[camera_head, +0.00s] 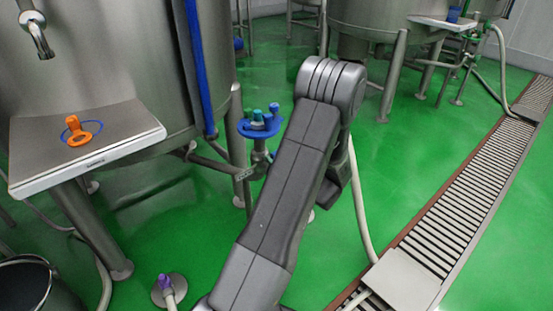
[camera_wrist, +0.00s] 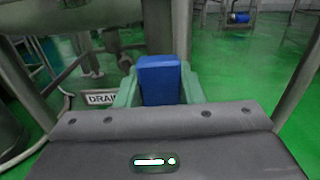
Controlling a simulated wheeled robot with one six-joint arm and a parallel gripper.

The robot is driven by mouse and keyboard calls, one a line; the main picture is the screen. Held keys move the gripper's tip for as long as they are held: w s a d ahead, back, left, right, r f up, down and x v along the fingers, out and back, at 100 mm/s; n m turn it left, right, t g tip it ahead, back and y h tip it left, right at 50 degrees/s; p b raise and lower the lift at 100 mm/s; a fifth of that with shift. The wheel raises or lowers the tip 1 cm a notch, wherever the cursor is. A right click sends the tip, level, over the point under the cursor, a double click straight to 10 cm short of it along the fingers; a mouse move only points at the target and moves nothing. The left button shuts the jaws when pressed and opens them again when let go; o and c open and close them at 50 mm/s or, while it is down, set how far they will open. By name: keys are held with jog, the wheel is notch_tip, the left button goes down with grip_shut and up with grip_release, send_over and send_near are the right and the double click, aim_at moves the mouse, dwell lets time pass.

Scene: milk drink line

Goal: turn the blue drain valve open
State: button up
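In the wrist view a blue block-shaped handle (camera_wrist: 160,80), which looks like the drain valve's handle, stands upright at the centre. My gripper (camera_wrist: 160,90) has its green fingers at the left and right sides of this handle, with no gap visible, so it looks shut on it. A white plate with the letters "DRAI" (camera_wrist: 102,98) shows just left of the fingers, the rest of the word covered. The valve body below the handle is hidden by my gripper's dark housing. In the head view my arm hides the gripper and the handle.
In the head view a blue round holder (camera_head: 246,131) with green and blue pieces is left of my arm. A steel shelf (camera_head: 40,142) bears an orange part (camera_head: 78,138). A floor drain channel (camera_head: 465,190) runs at right.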

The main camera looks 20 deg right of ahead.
jog(key=o, duration=0.4)
jog(key=shift+s, duration=0.1)
jog(key=p+v, duration=0.3)
jog(key=v, duration=1)
jog(key=shift+s+p, duration=0.35)
jog(key=b+x, duration=0.3)
jog(key=x, duration=0.9)
jog(key=shift+w+f+b, duration=0.1)
jog(key=shift+w+b, duration=0.2)
jog(key=shift+w, duration=0.05)
jog(key=shift+w+a, duration=0.2)
jog(key=shift+w, duration=0.35)
